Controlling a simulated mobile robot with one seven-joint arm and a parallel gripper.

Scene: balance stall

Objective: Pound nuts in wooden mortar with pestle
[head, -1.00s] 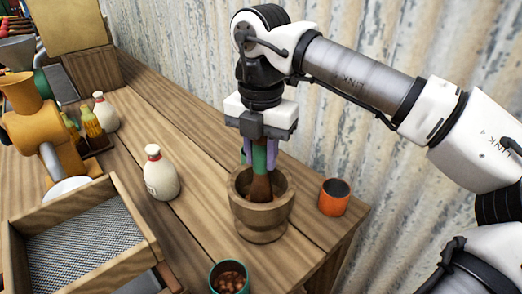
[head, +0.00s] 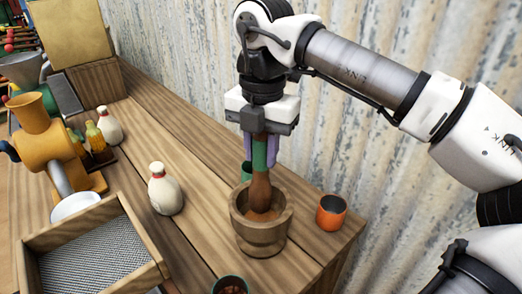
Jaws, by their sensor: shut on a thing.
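My gripper (head: 260,147) is shut on the pestle, around its green upper part. The pestle (head: 260,190) is brown wood below the green and stands nearly upright. Its lower end is inside the wooden mortar (head: 262,236), which stands near the table's right end. Brown stuff, likely nuts, shows inside the mortar around the pestle's tip. Whether the tip touches the bottom is hard to tell. A dark green cup (head: 230,282) with brown contents, partly cut off by the bottom edge, stands in front of the mortar.
An orange cup (head: 332,212) stands right of the mortar, near the table edge. A small green cup (head: 246,171) is behind it. A white bottle (head: 166,192), a sieve box (head: 95,255) and a yellow grinder (head: 45,150) stand to the left. A corrugated wall is behind.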

